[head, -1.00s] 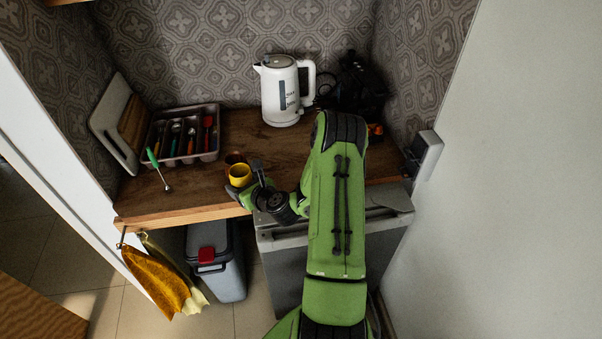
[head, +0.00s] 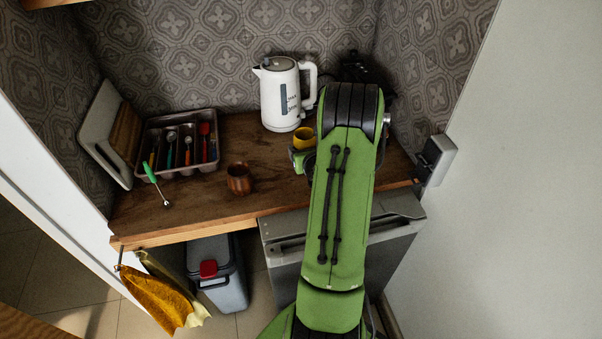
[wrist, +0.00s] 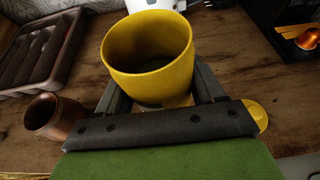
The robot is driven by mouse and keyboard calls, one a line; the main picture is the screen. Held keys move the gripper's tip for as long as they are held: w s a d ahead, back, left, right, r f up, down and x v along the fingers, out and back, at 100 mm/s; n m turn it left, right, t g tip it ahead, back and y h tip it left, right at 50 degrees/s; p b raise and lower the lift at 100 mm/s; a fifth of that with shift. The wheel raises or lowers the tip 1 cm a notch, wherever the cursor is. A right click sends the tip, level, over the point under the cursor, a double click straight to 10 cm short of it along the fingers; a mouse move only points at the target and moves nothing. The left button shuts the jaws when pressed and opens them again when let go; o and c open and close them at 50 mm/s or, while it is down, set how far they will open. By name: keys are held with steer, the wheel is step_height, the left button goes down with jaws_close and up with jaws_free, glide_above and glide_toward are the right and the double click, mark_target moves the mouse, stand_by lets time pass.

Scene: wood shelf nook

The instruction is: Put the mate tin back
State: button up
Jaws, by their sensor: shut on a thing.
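The mate tin seems to be the yellow, round, open-topped container (head: 304,138), upright with its rim up. In the wrist view the yellow tin (wrist: 150,55) fills the space between the fingers of my gripper (wrist: 162,92), which is shut on it. In the head view my gripper (head: 298,160) is partly hidden behind my arm, with the tin over the right part of the wooden counter (head: 230,208). The tin's base is hidden, so I cannot tell whether it touches the counter.
A brown cup (head: 239,179) stands left of my gripper and shows in the wrist view (wrist: 55,117). A white kettle (head: 281,95) is behind the tin. A dark appliance (head: 352,68) is at the back right. A cutlery tray (head: 178,168) sits left; a green-handled utensil (head: 151,173) lies in front.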

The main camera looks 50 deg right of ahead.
step_height(320, 180, down, 8)
steer(key=shift+r+b, duration=0.1)
steer(key=shift+b, duration=1.15)
steer(key=shift+r, duration=0.15)
steer(key=o, duration=0.7)
steer(key=shift+f, duration=0.2)
steer(key=o, duration=0.5)
